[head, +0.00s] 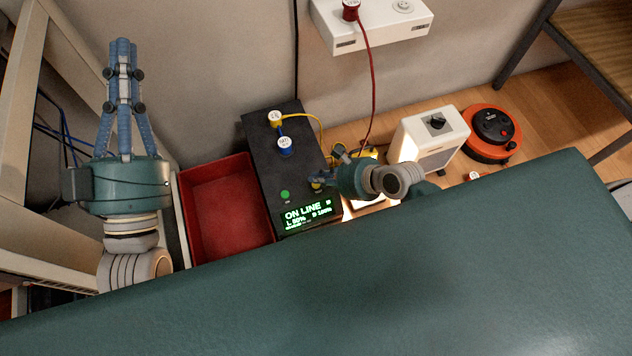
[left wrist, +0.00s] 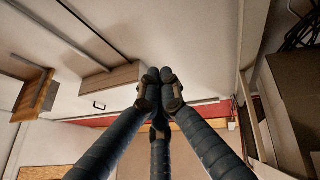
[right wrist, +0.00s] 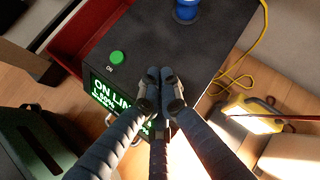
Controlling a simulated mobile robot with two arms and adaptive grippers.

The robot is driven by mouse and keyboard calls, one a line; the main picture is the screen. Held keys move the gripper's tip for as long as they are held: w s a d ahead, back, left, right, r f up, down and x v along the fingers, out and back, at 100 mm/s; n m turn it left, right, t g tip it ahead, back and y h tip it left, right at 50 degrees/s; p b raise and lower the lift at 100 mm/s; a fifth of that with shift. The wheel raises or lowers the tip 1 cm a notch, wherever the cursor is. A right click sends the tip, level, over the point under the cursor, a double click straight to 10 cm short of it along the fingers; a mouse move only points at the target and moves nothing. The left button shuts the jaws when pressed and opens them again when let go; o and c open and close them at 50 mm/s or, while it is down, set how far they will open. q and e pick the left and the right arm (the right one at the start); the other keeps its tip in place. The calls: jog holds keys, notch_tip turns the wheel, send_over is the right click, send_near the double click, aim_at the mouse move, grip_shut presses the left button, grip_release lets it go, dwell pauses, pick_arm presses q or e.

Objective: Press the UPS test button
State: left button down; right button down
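The UPS (head: 290,160) is a black box on the floor with a lit green display (head: 308,214) reading ON LINE. A green button (head: 285,195) sits on its top near the display; in the right wrist view the button (right wrist: 117,58) has the label ON beside it. I see no separate test button; the fingers cover part of the top. My right gripper (head: 316,181) has its fingers together over the UPS's right front part; in the right wrist view its tips (right wrist: 160,75) overlap the top, contact unclear. My left gripper (head: 122,45) is shut and empty, pointing up the picture, away from the UPS.
A red bin (head: 215,208) stands left of the UPS. Yellow and blue plugs (head: 286,145) sit on the UPS top. A white heater-like box (head: 430,138), an orange cable reel (head: 492,134) and a yellow lamp (right wrist: 250,112) stand to its right. A wall socket strip (head: 372,27) is above.

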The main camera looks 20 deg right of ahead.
jog(key=shift+f, duration=0.35)
pick_arm(q)
jog(key=shift+w+f+g, duration=0.25)
jog(key=shift+f+g, duration=0.05)
jog(key=shift+f, duration=0.25)
jog(key=shift+w+f+g, duration=0.25)
jog(key=shift+f+g, duration=0.05)
jog(key=shift+f, duration=0.2)
pick_arm(e)
jog(key=shift+f, duration=0.35)
jog(key=shift+r+p, duration=0.15)
jog(key=shift+p, duration=0.2)
jog(key=shift+r+p, duration=0.3)
jog(key=shift+p, duration=0.2)
jog(key=shift+r, duration=0.15)
pick_arm(q)
notch_tip(320, 180, down, 13)
jog(key=a+g+y+p, duration=0.1)
jog(key=g+y, duration=0.1)
jog(key=g, duration=0.4)
jog(key=shift+w+a+y, duration=0.3)
jog(key=shift+w, duration=0.15)
pick_arm(e)
jog(key=shift+r, duration=0.2)
pick_arm(q)
jog(key=shift+d, duration=0.15)
